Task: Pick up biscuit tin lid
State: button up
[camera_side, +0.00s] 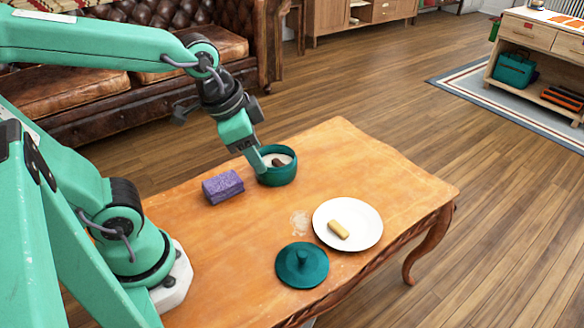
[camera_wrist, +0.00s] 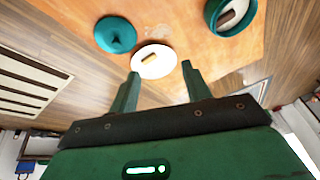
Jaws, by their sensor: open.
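The biscuit tin lid (camera_side: 302,266) is a round teal disc with a knob on top. It lies knob up on the table near its front edge, and shows at the upper left of the wrist view (camera_wrist: 115,35). The open teal tin (camera_side: 277,168) stands farther back with a brown piece inside; it also shows in the wrist view (camera_wrist: 230,17). My gripper (camera_side: 258,168) is at the tin in the side view, well apart from the lid. In the wrist view my gripper (camera_wrist: 161,70) has its two fingers spread with nothing between them.
A white plate (camera_side: 360,236) with a tan biscuit (camera_side: 339,230) lies right of the lid. A purple block (camera_side: 223,187) sits left of the tin. A pale smudge (camera_side: 299,222) marks the wooden table (camera_side: 370,165), whose right rear part is clear.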

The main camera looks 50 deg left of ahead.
jog(key=w+d+f+m+g, duration=0.2)
jog(key=w+d+f+m, duration=0.1)
jog(key=d+f+m, duration=0.35)
jog(key=m+g, duration=0.2)
jog(key=m, duration=0.4)
send_over(303, 253)
jog(key=shift+y, duration=0.3)
jog(key=f, duration=0.5)
jog(key=shift+a+f, duration=0.2)
jog(key=shift+a, duration=0.15)
jog(key=shift+d+f+m, duration=0.35)
jog(key=shift+f+m, duration=0.1)
jog(key=shift+f, duration=1.3)
jog(key=shift+s, duration=0.1)
jog(key=shift+f, duration=2.6)
grip_shut()
